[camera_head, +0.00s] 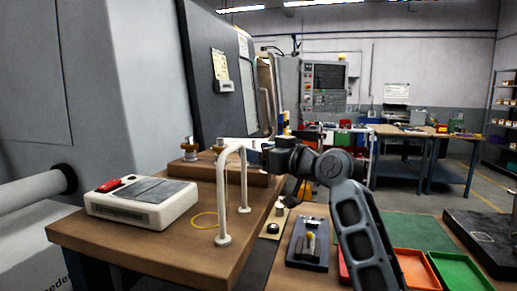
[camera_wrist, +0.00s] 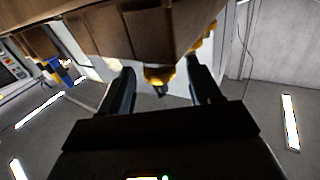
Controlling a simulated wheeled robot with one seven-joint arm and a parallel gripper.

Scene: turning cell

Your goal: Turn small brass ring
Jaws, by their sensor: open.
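Two brass pieces stand on a raised wooden block (camera_head: 205,172) at the back of the wooden bench: a left one (camera_head: 188,145) and a smaller right one (camera_head: 219,146), partly behind a white arch. In the wrist view, which looks tilted or upside down, a small brass piece (camera_wrist: 159,74) with a dark tip shows between the fingers of my gripper (camera_wrist: 163,88). The fingers are apart, with gaps on both sides of it. Another brass piece (camera_wrist: 204,44) shows beyond the right finger. I cannot tell which piece is the ring. In the head view my fingertips are hard to make out.
The white arch (camera_head: 221,190) rises from the bench (camera_head: 165,250) near my gripper. A white box (camera_head: 142,203) with a red part on top sits at left, with a thin yellow loop (camera_head: 204,220) beside it. Orange (camera_head: 414,268) and green (camera_head: 460,272) trays lie at right.

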